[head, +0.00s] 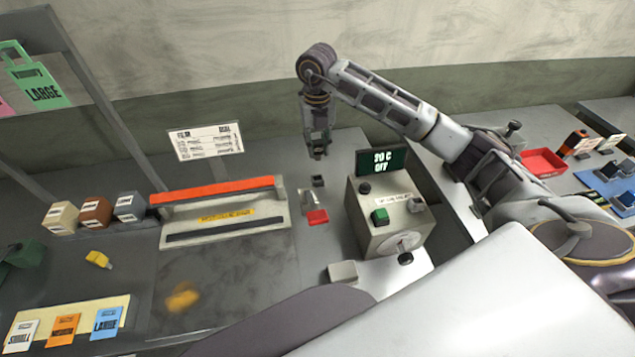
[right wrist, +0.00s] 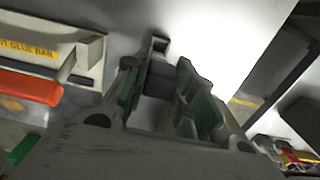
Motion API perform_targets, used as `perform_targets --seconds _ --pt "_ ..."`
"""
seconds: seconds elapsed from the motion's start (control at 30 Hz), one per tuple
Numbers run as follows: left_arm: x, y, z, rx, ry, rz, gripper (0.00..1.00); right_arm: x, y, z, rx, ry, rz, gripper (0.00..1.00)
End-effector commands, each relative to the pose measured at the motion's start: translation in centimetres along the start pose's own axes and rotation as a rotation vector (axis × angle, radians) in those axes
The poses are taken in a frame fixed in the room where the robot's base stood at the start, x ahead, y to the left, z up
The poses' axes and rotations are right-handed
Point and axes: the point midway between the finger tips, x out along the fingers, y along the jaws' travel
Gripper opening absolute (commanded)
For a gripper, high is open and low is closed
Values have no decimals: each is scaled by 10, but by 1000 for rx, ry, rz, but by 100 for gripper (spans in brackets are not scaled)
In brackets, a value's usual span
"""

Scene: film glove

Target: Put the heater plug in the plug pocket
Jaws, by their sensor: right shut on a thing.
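My right gripper (head: 318,150) hangs fingers down above the back of the bench, left of the heater control box (head: 385,220). It is shut on a small dark thing, which I take for the heater plug; it shows as a dark grey block (right wrist: 156,84) between the green-lined fingers in the right wrist view. In the head view the fingers mostly hide it. A small dark open-topped holder (head: 318,181), likely the plug pocket, stands on the bench just below the gripper, apart from it. My left gripper is not in view.
A red piece (head: 317,217) is in front of the dark holder, and a pale box (head: 342,271) stands nearer. The control box, with its display (head: 381,162), is close on the right.

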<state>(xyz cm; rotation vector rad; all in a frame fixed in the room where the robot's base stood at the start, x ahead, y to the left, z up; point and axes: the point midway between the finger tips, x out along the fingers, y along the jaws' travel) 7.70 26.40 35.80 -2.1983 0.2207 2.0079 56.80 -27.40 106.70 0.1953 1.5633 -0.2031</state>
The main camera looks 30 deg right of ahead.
Motion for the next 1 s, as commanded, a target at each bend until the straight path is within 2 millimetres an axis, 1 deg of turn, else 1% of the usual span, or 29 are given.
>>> perform_targets --seconds 0.27,0.43,0.6,0.73,0.83,1.0 --pt "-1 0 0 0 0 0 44 2 0 0 0 1 0 3" --pt "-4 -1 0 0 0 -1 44 16 0 0 1 2 0 3" --pt "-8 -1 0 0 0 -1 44 40 0 -1 -1 4 0 3" --pt "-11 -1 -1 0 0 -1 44 54 0 0 0 2 -1 3" --pt "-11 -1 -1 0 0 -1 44 60 1 0 0 1 1 3" --pt "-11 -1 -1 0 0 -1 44 62 1 0 0 0 1 3"
